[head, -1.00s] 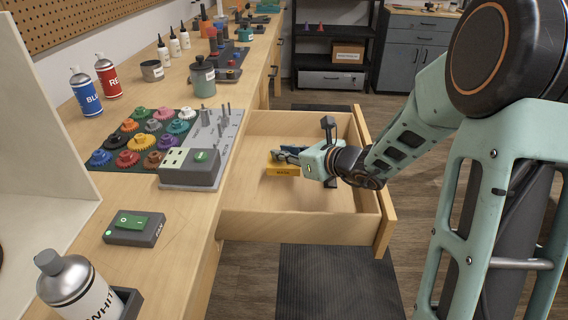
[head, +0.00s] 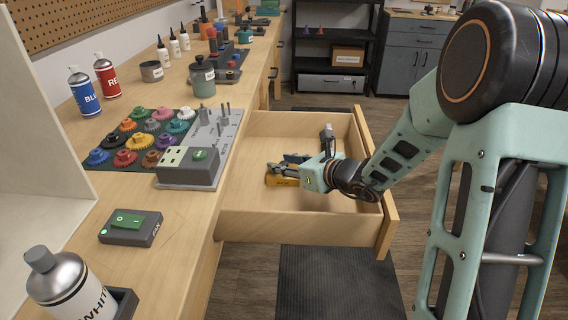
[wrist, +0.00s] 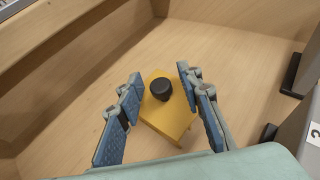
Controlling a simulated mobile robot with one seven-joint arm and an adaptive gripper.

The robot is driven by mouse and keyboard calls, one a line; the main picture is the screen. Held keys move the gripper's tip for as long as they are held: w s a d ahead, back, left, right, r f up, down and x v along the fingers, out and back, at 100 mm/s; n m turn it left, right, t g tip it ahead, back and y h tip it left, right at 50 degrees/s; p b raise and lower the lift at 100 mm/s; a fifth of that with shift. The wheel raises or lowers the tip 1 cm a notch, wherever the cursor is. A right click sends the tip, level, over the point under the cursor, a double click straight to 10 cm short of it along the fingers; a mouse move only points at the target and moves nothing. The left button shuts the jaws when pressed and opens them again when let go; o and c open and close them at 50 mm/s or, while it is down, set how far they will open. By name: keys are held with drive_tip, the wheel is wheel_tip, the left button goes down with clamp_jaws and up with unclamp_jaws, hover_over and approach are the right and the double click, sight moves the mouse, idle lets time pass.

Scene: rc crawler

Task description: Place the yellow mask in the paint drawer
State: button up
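The yellow mask (head: 282,181), a block with a dark label on its side, is inside the open paint drawer (head: 285,228). In the wrist view the mask (wrist: 172,118) lies on the bare wooden drawer floor, with a round black knob (wrist: 161,89) on top. My gripper (head: 289,166) is inside the drawer, right at the mask. In the wrist view the two blue-padded fingers of my gripper (wrist: 159,78) stand apart on either side of the knob, with visible gaps.
The drawer walls surround my gripper; bare floor shows around the mask. On the bench left are colored gears (head: 140,138), a grey fixture (head: 200,165), a green FAN switch (head: 130,226) and spray cans (head: 86,92). A black shelf (head: 335,50) stands behind.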

drive_tip(key=shift+r, duration=0.1)
drive_tip(key=shift+r, duration=0.2)
drive_tip(key=p+v, duration=0.3)
drive_tip(key=v, duration=0.8)
drive_tip(key=shift+d, duration=0.1)
drive_tip(key=shift+s+d+r, duration=0.1)
drive_tip(key=shift+s+d, duration=0.15)
drive_tip(key=shift+s, duration=0.1)
